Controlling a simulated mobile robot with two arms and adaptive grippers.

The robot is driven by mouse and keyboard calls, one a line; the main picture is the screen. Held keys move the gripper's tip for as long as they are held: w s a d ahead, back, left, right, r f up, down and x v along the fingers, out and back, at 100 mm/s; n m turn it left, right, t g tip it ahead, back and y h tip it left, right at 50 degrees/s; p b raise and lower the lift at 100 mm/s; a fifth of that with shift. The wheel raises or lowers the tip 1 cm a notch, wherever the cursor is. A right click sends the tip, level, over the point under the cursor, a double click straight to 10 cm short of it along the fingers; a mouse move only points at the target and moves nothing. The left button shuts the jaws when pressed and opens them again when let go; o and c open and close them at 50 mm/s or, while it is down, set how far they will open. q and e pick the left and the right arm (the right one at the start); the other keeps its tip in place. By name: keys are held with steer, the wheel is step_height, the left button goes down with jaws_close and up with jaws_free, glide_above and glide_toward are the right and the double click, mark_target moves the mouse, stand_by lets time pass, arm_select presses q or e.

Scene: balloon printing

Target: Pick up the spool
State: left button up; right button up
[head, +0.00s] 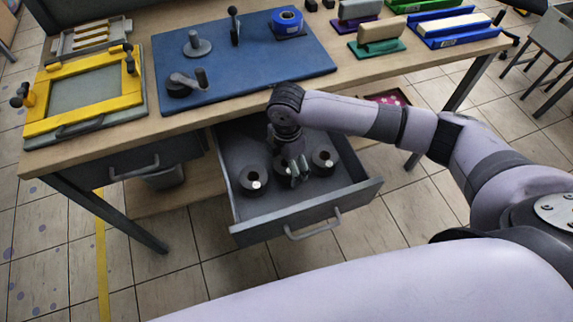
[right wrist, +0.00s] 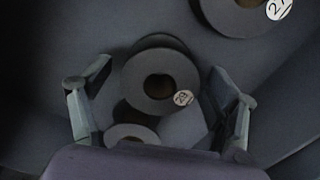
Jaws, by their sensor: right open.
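Dark grey spools lie in the open drawer (head: 267,209) under the table. In the head view one spool (head: 247,177) is at the left, another spool (head: 322,160) is at the right, and the middle one is mostly hidden by my right gripper (head: 298,170). In the right wrist view my right gripper (right wrist: 157,110) is open, with its fingers on either side of a spool labelled 29 (right wrist: 137,82). Whether they touch it is unclear. A smaller ring (right wrist: 128,133) shows below it, and a spool labelled 27 (right wrist: 228,15) is at the upper right. My left gripper is not in view.
The drawer walls and front handle (head: 312,226) surround the spools. Above, the wooden table (head: 215,118) carries a yellow frame (head: 48,118), a blue mat (head: 240,65) with a blue tape roll (head: 287,22), and several blocks at the right. The drawer's front left floor is bare.

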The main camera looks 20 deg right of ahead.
steer(key=shift+f, duration=0.25)
steer(key=shift+c, duration=0.5)
steer(key=c, duration=1.1)
